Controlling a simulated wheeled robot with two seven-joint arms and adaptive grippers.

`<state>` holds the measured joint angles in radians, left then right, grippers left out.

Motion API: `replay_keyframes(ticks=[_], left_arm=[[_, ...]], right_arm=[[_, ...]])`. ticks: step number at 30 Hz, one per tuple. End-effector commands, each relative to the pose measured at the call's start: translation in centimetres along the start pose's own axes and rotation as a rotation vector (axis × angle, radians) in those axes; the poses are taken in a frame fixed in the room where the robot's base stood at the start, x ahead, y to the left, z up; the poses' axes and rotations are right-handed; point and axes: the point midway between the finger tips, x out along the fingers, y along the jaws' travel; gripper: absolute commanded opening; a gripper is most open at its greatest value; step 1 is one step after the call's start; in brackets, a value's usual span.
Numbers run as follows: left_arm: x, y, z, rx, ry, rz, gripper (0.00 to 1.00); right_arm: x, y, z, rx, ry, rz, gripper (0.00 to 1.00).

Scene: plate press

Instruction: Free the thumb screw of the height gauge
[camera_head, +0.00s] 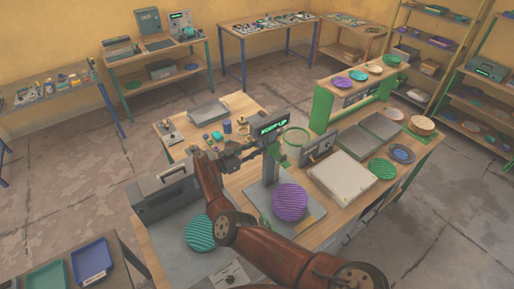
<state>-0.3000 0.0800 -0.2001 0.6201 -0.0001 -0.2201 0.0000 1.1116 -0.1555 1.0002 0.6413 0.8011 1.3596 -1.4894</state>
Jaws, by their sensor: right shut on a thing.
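The height gauge stands on the wooden bench, with a grey column (270,168), a grey base plate (262,207) and a head with a lit green display (273,127). A purple ribbed plate (290,202) rests on its base. My right gripper (259,148) reaches in from the left side of the gauge head, its fingers shut at the side of the head. The thumb screw is too small and covered by the fingers to make out; the grip is at its place. My left gripper is not in view.
A grey box with a handle (166,188) stands left of my arm. A teal plate (200,233) lies on the bench's front left. A pale slab (341,178) and grey panel (318,147) stand to the right.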

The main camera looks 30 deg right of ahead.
Motion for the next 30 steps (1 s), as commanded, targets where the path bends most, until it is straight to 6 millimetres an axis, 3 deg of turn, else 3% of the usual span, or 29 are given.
replay_keyframes(ticks=[5, 6, 12, 23, 30], left_arm=[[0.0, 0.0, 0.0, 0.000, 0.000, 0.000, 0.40], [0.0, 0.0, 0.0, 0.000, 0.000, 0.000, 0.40], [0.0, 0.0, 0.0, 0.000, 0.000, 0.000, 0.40], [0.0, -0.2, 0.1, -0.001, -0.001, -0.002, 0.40], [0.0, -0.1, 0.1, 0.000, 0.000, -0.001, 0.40]], right_arm=[[-0.1, 0.0, 0.2, -0.003, -0.003, -0.002, 0.03], [-0.1, 0.0, 0.2, -0.003, -0.003, -0.002, 0.30], [-0.1, 0.0, 0.1, -0.001, -0.002, -0.001, 0.44], [-0.4, 0.0, 0.1, 0.000, -0.001, -0.001, 0.45], [-4.3, -0.1, 0.1, 0.000, -0.001, -0.005, 0.45]])
